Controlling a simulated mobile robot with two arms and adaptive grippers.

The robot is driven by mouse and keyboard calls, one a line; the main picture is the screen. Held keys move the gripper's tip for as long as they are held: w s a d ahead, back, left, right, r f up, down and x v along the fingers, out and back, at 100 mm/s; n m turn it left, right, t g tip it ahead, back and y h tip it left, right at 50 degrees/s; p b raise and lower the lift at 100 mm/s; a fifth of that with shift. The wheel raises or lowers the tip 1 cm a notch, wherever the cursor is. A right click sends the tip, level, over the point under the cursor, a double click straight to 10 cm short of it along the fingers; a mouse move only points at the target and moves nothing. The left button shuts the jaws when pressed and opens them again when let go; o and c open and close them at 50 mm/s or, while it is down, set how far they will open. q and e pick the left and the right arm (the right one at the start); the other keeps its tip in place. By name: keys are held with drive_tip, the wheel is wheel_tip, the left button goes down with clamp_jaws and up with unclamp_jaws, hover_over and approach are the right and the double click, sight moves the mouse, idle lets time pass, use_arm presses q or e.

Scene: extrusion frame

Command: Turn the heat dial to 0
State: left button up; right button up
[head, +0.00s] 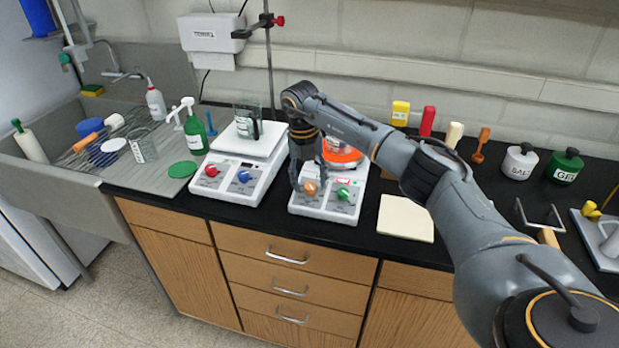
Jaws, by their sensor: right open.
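A white hot plate unit (325,208) stands on the black counter, with an orange dial (310,188) and a green dial (343,194) on its front panel. A small red display (343,181) shows above the green dial. The dial markings are too small to read. Its top glows orange-red, partly hidden by my right arm. My right gripper (305,183) is open and points down at the orange dial, with its fingers close around or just behind it. I cannot tell whether they touch it. My left gripper is not in view.
A second white unit (228,189) with red and blue dials stands to the left, with a beaker (246,122) on its plate. A pale square pad (406,219) lies to the right. A metal stand rod (269,75) rises behind. Bottles and a sink are at the left.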

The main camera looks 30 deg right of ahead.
drive_tip(key=shift+f, duration=0.35)
clamp_jaws()
drive_tip(key=shift+n, duration=0.3)
